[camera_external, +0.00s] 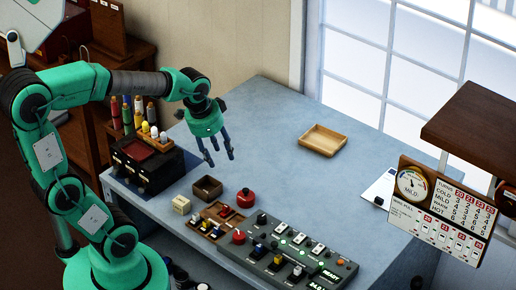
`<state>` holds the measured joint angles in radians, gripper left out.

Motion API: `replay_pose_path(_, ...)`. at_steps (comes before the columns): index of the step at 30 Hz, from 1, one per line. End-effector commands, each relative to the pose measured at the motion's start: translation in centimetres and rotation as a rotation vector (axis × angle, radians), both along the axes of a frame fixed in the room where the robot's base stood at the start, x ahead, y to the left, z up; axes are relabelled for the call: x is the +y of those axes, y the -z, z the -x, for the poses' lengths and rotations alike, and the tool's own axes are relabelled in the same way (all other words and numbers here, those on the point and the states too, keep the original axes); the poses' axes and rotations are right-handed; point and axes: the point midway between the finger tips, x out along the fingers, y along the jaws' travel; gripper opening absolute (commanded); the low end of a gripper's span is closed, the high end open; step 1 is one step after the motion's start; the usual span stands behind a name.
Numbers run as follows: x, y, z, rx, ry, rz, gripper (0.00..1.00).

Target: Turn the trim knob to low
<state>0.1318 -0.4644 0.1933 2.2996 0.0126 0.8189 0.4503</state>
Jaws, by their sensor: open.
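My gripper (217,158) is open and empty, pointing down above the grey workbench near its left side. A dark control panel (312,243) lies at the front right of the bench, with several levers, switches and small knobs. A black knob (262,218) stands at its far left corner, and a red knob (238,237) at its left end. The labels are too small to read, so I cannot tell which one is the trim knob or how it is set. My gripper is apart from the panel, behind it and to its left.
A wooden tray (323,141) sits at the back. A small brown box (207,188), a cream block (181,205), a red round object (245,197) and a brown parts tray (217,217) stand left of the panel. A dial and chart board (441,208) stands at right. The bench's middle is clear.

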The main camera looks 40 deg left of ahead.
Motion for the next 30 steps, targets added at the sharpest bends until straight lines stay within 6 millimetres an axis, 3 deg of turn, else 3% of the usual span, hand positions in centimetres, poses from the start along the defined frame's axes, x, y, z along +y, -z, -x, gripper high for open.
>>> replay_pose_path(6, -2.9, 2.6, -3.5, 0.081, 0.239, -0.064, 0.43)
replay_pose_path(15, -7.1, 7.7, -6.9, 0.179, 0.569, -0.132, 0.43)
replay_pose_path(21, -9.0, 10.6, -7.9, 0.22, 0.72, -0.156, 0.43)
replay_pose_path(30, -9.7, 11.8, -8.1, 0.234, 0.779, -0.165, 0.43)
